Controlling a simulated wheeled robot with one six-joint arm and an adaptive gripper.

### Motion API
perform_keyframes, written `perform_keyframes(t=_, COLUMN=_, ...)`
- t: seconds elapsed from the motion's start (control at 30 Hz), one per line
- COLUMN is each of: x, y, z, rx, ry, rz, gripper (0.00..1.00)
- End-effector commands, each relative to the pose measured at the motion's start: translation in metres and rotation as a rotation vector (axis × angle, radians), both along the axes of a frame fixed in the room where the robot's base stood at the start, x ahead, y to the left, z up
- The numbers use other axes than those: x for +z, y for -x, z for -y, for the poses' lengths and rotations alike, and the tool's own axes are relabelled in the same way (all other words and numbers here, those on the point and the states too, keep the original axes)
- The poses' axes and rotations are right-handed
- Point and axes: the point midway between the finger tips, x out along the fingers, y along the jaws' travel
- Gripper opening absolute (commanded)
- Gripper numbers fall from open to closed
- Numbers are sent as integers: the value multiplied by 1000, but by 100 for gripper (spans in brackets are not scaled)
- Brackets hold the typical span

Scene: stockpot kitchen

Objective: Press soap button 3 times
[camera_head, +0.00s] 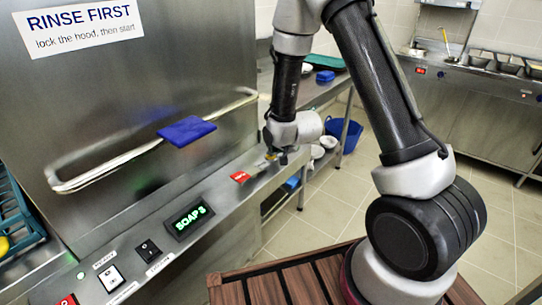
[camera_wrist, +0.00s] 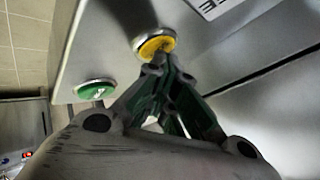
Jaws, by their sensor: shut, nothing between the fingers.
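A round yellow button (camera_wrist: 155,46) in a metal ring is on the panel in the wrist view. The closed fingertips of my gripper (camera_wrist: 158,62) are at its near edge and overlap it; I cannot tell if they press it. In the head view my gripper (camera_head: 272,152) points down at the far end of the machine's front ledge and mostly hides the button. A green-lit display (camera_head: 189,219) on the ledge reads "SOAP" and a digit that looks like 3. A green button (camera_wrist: 95,90) sits left of the yellow one.
A hood handle bar (camera_head: 95,178) with a blue cloth (camera_head: 187,130) runs above the ledge. A blue bucket (camera_head: 344,135) stands on the floor beyond.

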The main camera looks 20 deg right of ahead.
Motion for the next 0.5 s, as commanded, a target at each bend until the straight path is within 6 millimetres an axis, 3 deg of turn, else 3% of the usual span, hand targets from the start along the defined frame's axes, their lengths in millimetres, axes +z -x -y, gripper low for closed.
perform_keyframes(t=0.5, x=17, y=0, z=0, rx=0, ry=0, rz=0, gripper=0)
